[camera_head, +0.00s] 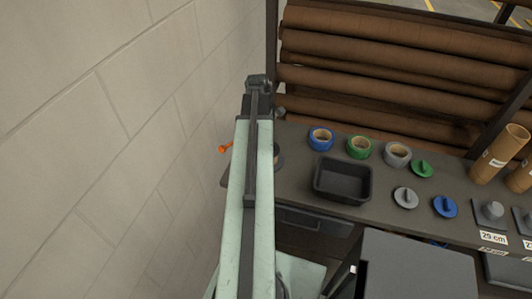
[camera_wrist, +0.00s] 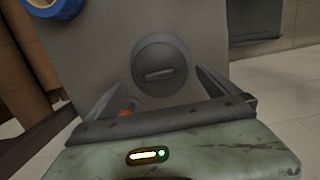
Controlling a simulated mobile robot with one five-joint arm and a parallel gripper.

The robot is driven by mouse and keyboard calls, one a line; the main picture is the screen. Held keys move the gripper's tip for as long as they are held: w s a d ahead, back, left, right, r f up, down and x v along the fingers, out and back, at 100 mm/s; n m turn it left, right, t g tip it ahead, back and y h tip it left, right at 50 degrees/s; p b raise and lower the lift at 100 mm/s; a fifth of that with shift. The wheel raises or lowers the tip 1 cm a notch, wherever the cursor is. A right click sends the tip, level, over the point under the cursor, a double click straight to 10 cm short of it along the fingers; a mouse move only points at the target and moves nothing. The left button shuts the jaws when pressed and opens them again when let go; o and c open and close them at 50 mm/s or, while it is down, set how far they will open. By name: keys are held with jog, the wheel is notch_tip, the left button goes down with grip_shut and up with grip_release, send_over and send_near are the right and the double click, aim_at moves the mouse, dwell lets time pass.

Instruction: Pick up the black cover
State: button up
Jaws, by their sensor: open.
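The black cover (camera_wrist: 160,65), a round dark disc with a raised bar handle, lies on the grey table top in the wrist view. My gripper (camera_wrist: 160,80) is open and empty, with one finger on either side of the cover's near part. The cover sits ahead of and between the fingers; I cannot tell how far the fingertips are from it. In the head view, a dark round edge (camera_head: 279,157) shows just right of my arm, mostly hidden by it. My gripper's fingers cannot be made out there.
An orange object (camera_head: 225,147) shows left of my arm, near the wall. A black tray (camera_head: 343,194), blue tape roll (camera_head: 321,138), green roll (camera_head: 359,147), grey roll (camera_head: 397,154) and several coloured covers stand to the right. Brown rollers (camera_head: 380,62) fill the rack behind.

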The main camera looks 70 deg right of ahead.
jog(key=f+b, duration=0.2)
jog(key=f, duration=0.2)
jog(key=shift+s+b, duration=0.25)
jog(key=shift+b, duration=0.15)
jog(key=shift+r, duration=0.2)
jog(key=c, duration=1.1)
notch_tip(320, 180, up, 10)
jog(key=p, duration=1)
jog(key=shift+p, duration=0.3)
jog(key=shift+r, duration=0.15)
notch_tip(320, 180, up, 5)
jog(key=p, duration=0.5)
jog(key=shift+f, duration=0.2)
